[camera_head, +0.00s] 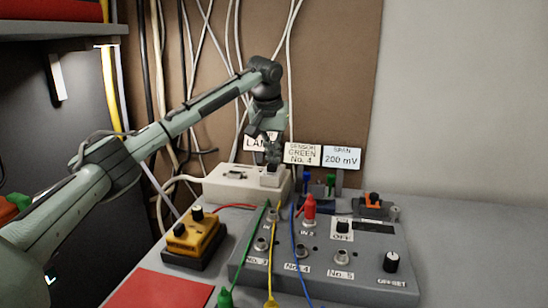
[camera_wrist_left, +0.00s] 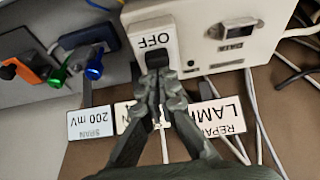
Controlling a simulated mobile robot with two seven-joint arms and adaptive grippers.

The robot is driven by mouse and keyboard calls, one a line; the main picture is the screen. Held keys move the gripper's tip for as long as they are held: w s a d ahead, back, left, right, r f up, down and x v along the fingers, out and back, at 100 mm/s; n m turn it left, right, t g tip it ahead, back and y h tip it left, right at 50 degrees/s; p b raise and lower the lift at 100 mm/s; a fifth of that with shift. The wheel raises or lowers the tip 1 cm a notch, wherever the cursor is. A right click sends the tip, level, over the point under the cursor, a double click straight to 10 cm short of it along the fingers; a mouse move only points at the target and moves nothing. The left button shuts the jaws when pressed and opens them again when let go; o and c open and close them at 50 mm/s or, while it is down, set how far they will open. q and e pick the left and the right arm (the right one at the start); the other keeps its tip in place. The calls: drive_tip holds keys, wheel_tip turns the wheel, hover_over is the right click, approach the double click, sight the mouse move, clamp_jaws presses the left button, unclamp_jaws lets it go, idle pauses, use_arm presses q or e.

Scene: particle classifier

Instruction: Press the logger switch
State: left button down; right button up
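A white box (camera_head: 240,186) stands at the back of the bench against the brown board; it also shows in the left wrist view (camera_wrist_left: 262,30). A small white switch block (camera_wrist_left: 150,22), marked OFF, with a black switch (camera_wrist_left: 157,57), sits at the box's side. No label reading "logger" is legible. My left gripper (camera_head: 272,158) points down over the block in the head view. In the left wrist view, my left gripper (camera_wrist_left: 158,80) has its fingertips together, right at the black switch; contact cannot be made out. My right gripper is not in view.
A grey panel (camera_head: 325,265) with sockets, cables, a red plug (camera_head: 309,208) and a knob (camera_head: 391,262) fills the front right. A yellow-black device (camera_head: 194,238) stands at left. Label cards (camera_head: 342,157) stand behind. Cables hang on the board.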

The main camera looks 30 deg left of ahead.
use_arm(q)
drive_tip(key=v, duration=1.2)
drive_tip(key=shift+f, duration=0.1)
